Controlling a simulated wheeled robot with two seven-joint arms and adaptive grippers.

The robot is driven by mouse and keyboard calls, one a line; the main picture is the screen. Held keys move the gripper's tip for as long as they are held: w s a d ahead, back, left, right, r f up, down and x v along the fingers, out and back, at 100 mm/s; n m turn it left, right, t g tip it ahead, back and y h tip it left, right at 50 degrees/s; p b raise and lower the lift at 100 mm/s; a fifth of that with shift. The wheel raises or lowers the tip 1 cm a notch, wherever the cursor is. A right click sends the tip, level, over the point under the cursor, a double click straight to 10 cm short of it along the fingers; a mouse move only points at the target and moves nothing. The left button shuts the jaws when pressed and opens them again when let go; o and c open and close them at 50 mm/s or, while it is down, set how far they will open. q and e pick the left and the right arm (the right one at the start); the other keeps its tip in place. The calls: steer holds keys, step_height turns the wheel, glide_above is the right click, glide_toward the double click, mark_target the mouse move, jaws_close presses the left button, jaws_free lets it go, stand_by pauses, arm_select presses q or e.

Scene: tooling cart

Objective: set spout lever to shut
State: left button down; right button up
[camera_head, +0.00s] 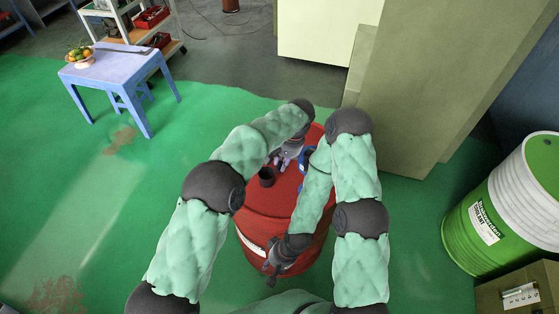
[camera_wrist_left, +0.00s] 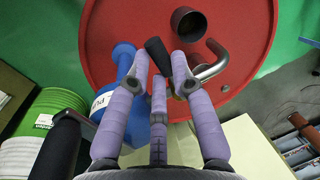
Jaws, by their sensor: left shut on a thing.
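The spout lever shows in the left wrist view as a black handle (camera_wrist_left: 155,50) between my left gripper's purple fingers (camera_wrist_left: 165,70), which are shut on it. A bent metal spout (camera_wrist_left: 212,62) lies just right of the fingers, above the red drum's top (camera_wrist_left: 95,20). In the head view my left gripper (camera_head: 285,157) is over the red drum (camera_head: 262,212), and the lever is too small to make out. My right gripper (camera_head: 272,266) hangs low by the drum's near side, away from the lever; its fingers are too small to read.
A dark cup (camera_head: 266,178) stands on the drum beside the spout. A blue container (camera_wrist_left: 128,75) with a white label is on the other side of the lever. A green drum (camera_head: 480,222) stands right; a blue table (camera_head: 118,72) is far left. Open green floor lies left.

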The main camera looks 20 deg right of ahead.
arm_select(q)
steer(key=shift+s+f, duration=0.1)
steer(key=c, duration=1.1)
jaws_free()
steer(key=shift+d, duration=0.1)
steer(key=shift+o, duration=0.2)
step_height(320, 180, up, 12)
steer(key=s+d, duration=0.1)
steer(key=d, duration=0.1)
steer(key=shift+s, duration=0.2)
steer(key=shift+a+f, duration=0.1)
